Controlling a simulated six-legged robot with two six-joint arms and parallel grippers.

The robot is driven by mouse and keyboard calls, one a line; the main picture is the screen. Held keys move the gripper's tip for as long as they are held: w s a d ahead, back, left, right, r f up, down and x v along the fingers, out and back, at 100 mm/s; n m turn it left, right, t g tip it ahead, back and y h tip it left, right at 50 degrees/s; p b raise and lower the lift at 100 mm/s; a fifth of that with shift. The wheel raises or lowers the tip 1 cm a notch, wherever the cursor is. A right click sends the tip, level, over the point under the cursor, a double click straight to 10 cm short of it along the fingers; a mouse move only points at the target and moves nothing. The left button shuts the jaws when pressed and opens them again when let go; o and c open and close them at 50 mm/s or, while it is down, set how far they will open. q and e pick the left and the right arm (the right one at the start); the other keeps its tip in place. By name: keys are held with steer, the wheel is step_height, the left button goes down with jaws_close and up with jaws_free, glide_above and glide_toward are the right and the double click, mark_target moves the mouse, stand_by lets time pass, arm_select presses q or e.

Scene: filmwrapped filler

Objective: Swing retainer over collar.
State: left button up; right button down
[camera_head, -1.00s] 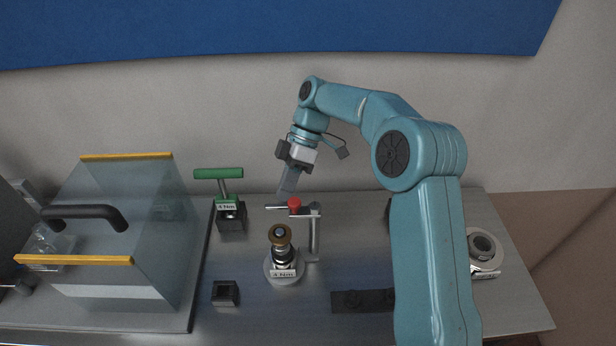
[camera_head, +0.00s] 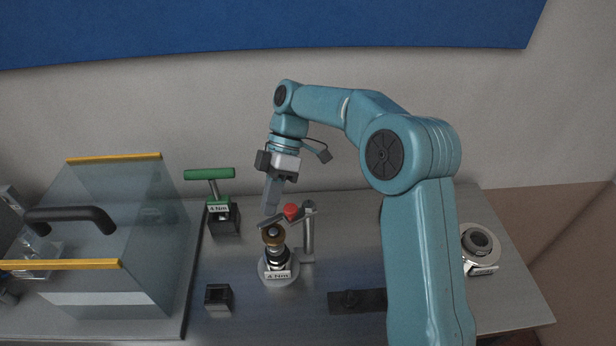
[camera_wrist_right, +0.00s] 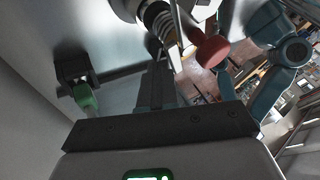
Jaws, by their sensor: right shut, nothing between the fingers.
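The retainer is a thin metal bar with a red knob (camera_head: 291,211), carried on an upright post (camera_head: 308,238). Its free end reaches left to the rear edge of the brown-topped collar (camera_head: 273,233), on a round stand labelled 4 Nm; I cannot tell how far it covers the collar. My right gripper (camera_head: 269,208) is shut and empty, pointing down just behind the bar; contact is unclear. In the right wrist view the shut fingers (camera_wrist_right: 157,82) point toward the bar, beside the red knob (camera_wrist_right: 213,50). My left gripper is not in view.
A green T-handle tool (camera_head: 209,175) stands in a dark holder behind left. A small black block (camera_head: 219,298) is in front. A clear-walled box with yellow edges (camera_head: 92,264) fills the left. A dark strip (camera_head: 345,301) and a white ring device (camera_head: 480,240) lie right.

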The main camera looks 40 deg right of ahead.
stand_by(0.4)
steer(key=v, duration=0.7)
steer(key=shift+r, duration=0.2)
steer(key=shift+w+d, duration=0.1)
stand_by(0.4)
